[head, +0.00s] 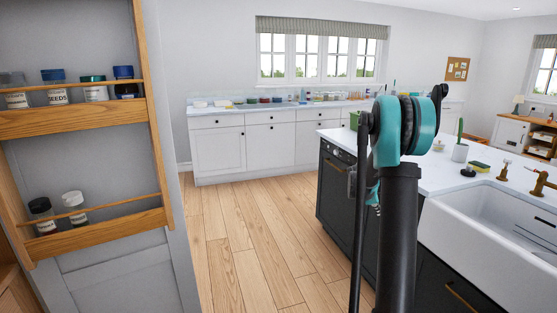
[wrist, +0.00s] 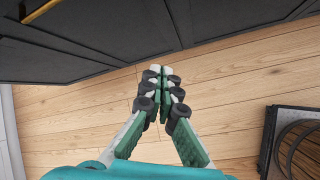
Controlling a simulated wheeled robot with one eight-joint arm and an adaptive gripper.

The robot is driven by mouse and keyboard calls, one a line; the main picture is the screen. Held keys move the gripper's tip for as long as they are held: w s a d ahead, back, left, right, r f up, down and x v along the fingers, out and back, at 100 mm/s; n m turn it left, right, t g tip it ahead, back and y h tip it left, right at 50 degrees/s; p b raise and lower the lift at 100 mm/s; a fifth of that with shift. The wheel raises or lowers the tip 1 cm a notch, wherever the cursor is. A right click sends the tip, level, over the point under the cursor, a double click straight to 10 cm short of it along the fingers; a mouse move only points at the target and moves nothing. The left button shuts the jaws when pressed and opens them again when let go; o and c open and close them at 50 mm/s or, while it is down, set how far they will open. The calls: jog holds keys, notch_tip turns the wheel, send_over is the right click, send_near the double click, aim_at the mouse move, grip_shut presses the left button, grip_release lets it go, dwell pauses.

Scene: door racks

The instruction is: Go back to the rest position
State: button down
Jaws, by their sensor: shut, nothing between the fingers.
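My gripper (wrist: 161,76) shows in the wrist view with its fingers together and nothing between them. It points down over the bare wooden floor, close to a dark cabinet front (wrist: 130,40). In the head view my arm stands upright right of the middle, in front of the island; the gripper itself is not visible there.
An open door rack (head: 80,122) with several jars on two shelves stands close at the left. A dark island with a white counter (head: 435,175) and a sink (head: 500,235) is at the right. The wooden floor (head: 240,230) between them is clear.

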jog(key=s+a+f+m+y, duration=0.1)
jog(key=s+a+m, duration=0.4)
jog(key=s, duration=0.8)
jog(key=s+a+f+m+y, duration=0.1)
jog(key=s+a+m+y, duration=0.2)
jog(key=s+a, duration=0.7)
jog(key=s+a+f+m+y, duration=0.1)
jog(key=s+a+m, duration=0.6)
jog(key=s, duration=0.9)
jog(key=shift+a+m+t+y, duration=0.3)
jog(key=shift+a+t+y, duration=0.1)
jog(key=shift+a+y, duration=0.3)
